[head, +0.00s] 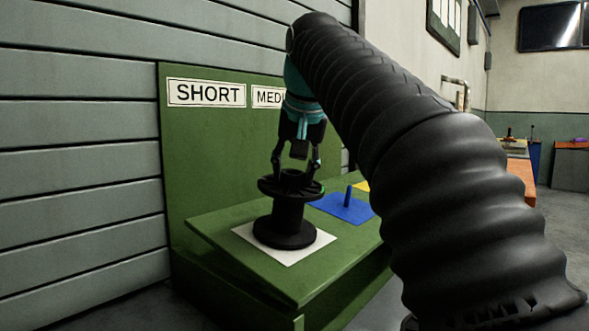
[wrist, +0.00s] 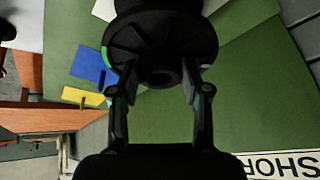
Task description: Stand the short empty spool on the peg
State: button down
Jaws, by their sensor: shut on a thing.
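The black spool (head: 289,215) is bare and upright over the white square (head: 311,250) below the SHORT sign (head: 206,93). Its lower flange looks to be at or very near the square; I cannot tell if it touches. No peg shows on the white square, where the spool covers the middle. My gripper (head: 297,170) points down and is shut on the spool at its top. In the wrist view the spool (wrist: 165,35) sits between the fingertips of my gripper (wrist: 160,78), its round hub hole facing the camera.
A blue square (head: 336,208) with a blue peg (head: 348,195) lies to the right, with a yellow square (head: 362,186) beyond it. The green stand's back panel (head: 205,150) rises close behind the spool. An orange bench top (head: 522,178) is farther right.

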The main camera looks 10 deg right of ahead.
jog(key=shift+f, duration=0.25)
jog(key=shift+c, duration=2.3)
grip_release()
jog(key=shift+r, duration=0.15)
jog(key=shift+v, duration=3.65)
jog(key=shift+s, duration=0.15)
